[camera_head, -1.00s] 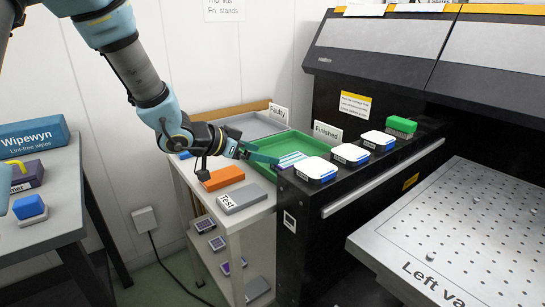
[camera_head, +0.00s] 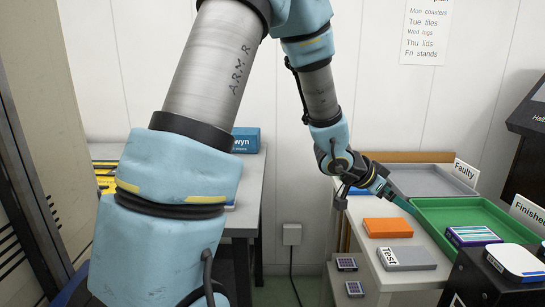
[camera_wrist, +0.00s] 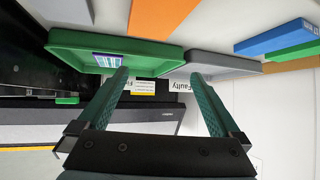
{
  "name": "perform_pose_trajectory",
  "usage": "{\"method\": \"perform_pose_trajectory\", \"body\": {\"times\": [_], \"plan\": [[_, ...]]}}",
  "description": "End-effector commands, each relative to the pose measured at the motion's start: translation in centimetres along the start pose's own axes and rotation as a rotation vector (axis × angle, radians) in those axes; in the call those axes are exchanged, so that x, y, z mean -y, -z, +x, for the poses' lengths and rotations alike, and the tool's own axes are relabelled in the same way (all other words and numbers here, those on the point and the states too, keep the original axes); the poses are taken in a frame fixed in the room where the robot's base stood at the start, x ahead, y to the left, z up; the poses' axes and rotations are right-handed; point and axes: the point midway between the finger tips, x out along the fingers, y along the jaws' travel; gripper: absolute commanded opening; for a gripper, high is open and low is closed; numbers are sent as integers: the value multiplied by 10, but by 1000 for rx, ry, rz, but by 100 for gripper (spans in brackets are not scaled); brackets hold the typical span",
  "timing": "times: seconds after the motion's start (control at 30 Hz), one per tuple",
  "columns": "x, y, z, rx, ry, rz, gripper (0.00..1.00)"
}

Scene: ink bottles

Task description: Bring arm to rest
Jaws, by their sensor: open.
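A grey tray (camera_head: 430,181) with a "Faulty" sign (camera_head: 465,171) lies behind the green one. An orange block (camera_head: 387,228) and a grey "Test" block (camera_head: 406,258) sit on the table in front. A dark machine with a blue-and-white block (camera_head: 516,261) stands at right.

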Motion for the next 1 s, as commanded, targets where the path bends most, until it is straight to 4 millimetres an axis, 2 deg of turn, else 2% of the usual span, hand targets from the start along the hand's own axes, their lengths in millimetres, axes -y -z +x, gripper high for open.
{"method": "perform_pose_trajectory", "body": {"times": [0.03,0.1,0.17,0.2,0.27,0.3,0.37,0.4,0.53,0.6,0.7,0.8,1.0], "plan": [[30,-8,-26,52,95,-48,100],[63,-30,-59,135,218,-128,100],[86,-51,-91,208,313,-203,100],[97,-66,-113,259,371,-259,100],[110,-89,-149,335,451,-352,100],[114,-105,-174,386,498,-420,100],[114,-127,-210,462,558,-529,100],[110,-142,-234,510,589,-605,100],[82,-175,-295,633,640,-850,100],[64,-186,-316,674,642,-960,100],[44,-193,-333,709,632,-1070,100],[34,-196,-339,723,622,-1123,100],[34,-196,-339,723,622,-1123,100]]}}
